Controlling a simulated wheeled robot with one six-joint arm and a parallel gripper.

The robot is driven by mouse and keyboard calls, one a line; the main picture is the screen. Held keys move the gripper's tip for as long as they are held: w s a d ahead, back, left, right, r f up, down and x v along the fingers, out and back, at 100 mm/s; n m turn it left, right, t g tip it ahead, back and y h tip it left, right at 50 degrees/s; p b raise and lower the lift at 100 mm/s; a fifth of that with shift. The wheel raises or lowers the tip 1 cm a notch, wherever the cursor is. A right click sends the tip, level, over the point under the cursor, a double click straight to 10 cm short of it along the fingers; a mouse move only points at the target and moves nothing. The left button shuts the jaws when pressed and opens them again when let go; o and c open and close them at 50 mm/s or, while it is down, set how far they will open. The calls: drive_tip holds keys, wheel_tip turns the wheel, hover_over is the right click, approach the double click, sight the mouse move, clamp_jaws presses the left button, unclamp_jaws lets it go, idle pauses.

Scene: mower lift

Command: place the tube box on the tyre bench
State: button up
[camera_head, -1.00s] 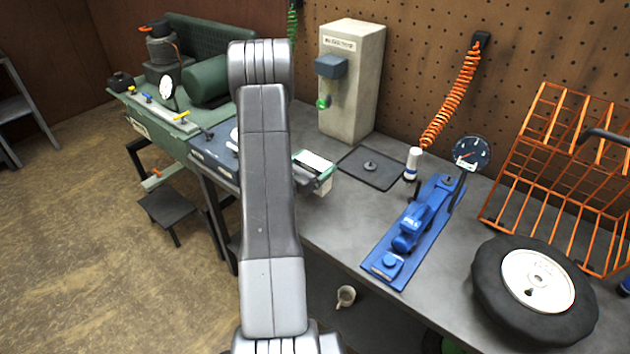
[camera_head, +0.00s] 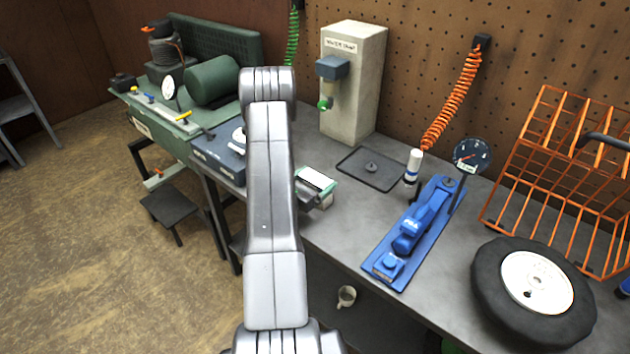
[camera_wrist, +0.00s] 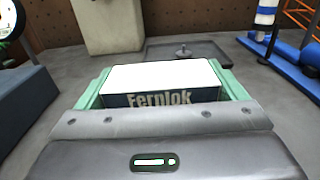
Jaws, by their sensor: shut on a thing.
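In the head view the box (camera_head: 316,180) shows just right of my arm, over the grey tyre bench (camera_head: 330,228). My arm hides part of the gripper there. I cannot tell whether the box touches the bench top.
Behind the box stand a beige water dispenser (camera_head: 350,85) and a dark square tray (camera_head: 372,168). To the right are a blue tool on a blue base (camera_head: 415,235), a wheel (camera_head: 490,290) and an orange wire rack (camera_head: 560,190). A blue-grey box (camera_head: 218,155) is left.

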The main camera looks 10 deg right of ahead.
drive_tip(key=shift+f, duration=0.2)
drive_tip(key=o, duration=0.8)
drive_tip(key=shift+o, duration=0.2)
drive_tip(key=shift+r, duration=0.1)
drive_tip(key=shift+r, duration=0.2)
drive_tip(key=b+v, duration=0.2)
drive_tip(key=v, duration=0.8)
drive_tip(key=shift+s+a+f+b, duration=0.15)
drive_tip(key=shift+s+a+b, duration=0.05)
drive_tip(key=shift+a+b, duration=0.15)
drive_tip(key=shift+s+a, duration=0.45)
drive_tip(key=shift+d, duration=0.1)
